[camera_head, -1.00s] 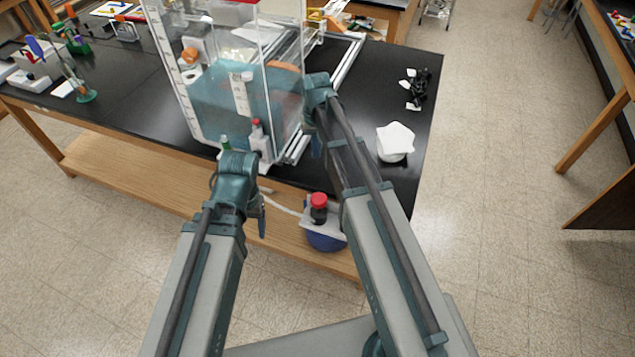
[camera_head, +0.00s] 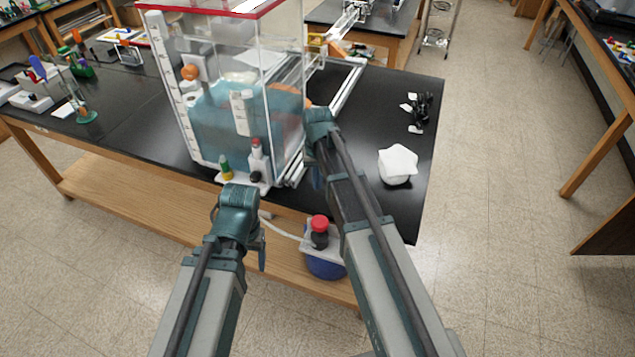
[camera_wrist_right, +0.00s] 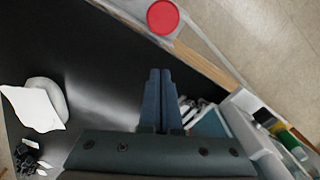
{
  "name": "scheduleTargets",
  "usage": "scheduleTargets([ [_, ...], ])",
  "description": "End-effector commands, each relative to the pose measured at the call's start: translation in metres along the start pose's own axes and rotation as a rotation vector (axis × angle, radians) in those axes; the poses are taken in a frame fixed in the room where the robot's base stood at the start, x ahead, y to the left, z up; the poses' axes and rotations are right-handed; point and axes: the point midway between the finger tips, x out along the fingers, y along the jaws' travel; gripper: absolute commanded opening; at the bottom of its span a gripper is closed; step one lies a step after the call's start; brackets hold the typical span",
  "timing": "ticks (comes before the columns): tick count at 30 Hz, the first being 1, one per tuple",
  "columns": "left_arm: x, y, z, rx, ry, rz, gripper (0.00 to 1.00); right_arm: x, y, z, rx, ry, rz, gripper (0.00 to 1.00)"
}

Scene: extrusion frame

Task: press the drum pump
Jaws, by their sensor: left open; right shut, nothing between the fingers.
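The drum pump is a blue drum (camera_head: 325,266) with a dark pump body and a round red cap (camera_head: 320,222), beside the bench's front edge and low between my arms. Its red cap shows as a red disc (camera_wrist_right: 162,17) at the top of the right wrist view. My right gripper (camera_wrist_right: 160,75) is shut and empty, with the red cap beyond its fingertips and apart from them. In the head view its arm hides most of it. My left gripper (camera_head: 262,248) is left of the drum, mostly hidden behind its own wrist; it is open, and I see nothing in it.
A white container (camera_head: 397,165) and black clips (camera_head: 418,110) lie to the right. A pale hose (camera_head: 282,230) leads from the pump. The floor at right is free.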

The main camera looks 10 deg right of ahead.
Motion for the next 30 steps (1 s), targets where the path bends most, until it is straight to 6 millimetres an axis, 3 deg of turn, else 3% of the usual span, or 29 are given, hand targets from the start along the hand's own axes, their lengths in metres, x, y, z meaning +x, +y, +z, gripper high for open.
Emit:
scheduleTargets([
  [1,0.015,0.002,-0.001,0.001,0.0,0.0,0.71,0.015,0.0,0.0,0.0,0.0,0.0,0.0],
  [11,0.061,0.006,-0.004,-0.002,0.0,0.0,0.71,0.061,0.0,0.0,0.0,0.0,0.0,0.0],
  [15,0.075,0.007,-0.004,-0.002,0.0,0.0,0.71,0.076,0.0,0.021,-0.001,0.0,0.0,0.0],
  [30,0.08,0.008,-0.005,-0.002,0.0,0.0,0.71,0.08,0.0,0.028,0.0,0.0,0.0,0.0],
])
